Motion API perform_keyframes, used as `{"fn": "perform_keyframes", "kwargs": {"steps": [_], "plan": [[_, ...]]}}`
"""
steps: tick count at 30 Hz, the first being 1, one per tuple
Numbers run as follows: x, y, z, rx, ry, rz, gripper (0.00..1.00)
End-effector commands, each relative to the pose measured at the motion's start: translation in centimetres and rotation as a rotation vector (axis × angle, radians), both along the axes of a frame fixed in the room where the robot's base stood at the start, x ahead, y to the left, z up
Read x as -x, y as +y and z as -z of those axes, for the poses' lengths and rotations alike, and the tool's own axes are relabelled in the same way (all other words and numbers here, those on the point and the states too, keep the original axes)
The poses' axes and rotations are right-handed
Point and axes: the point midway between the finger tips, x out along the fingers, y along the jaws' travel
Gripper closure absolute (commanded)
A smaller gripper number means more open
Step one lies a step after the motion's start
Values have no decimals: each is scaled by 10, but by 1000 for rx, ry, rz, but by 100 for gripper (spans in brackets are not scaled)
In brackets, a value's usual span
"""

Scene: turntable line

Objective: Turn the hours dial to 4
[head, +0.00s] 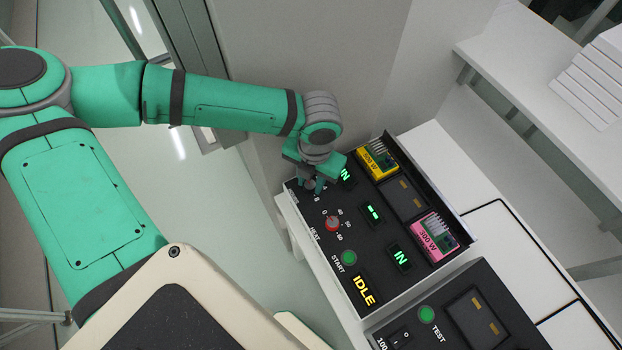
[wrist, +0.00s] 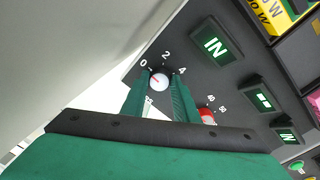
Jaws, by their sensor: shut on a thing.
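The hours dial (wrist: 159,82) is a small white knob with a thin red pointer line, on a black panel with 0, 2 and 4 printed around it in the wrist view. I cannot tell for certain which number the pointer faces. My gripper (head: 314,184) is shut on this dial, with one green finger on each side of it. In the head view my gripper covers most of the dial at the panel's left end. The fingers hide the lower numbers in the wrist view.
A red heat dial (head: 332,223) sits close by, with a green START button (head: 348,258) and a yellow IDLE display (head: 362,290) further along. Yellow (head: 378,160) and pink (head: 434,237) modules stand in the panel's far side. A grey wall stands behind my arm.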

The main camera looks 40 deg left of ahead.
Motion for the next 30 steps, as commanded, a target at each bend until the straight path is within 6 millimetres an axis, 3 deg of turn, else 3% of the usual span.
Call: {"fn": "perform_keyframes", "kwargs": {"steps": [11,30], "plan": [[0,0,-1,-2,0,144,95],[0,0,-1,-4,-4,734,95]]}}
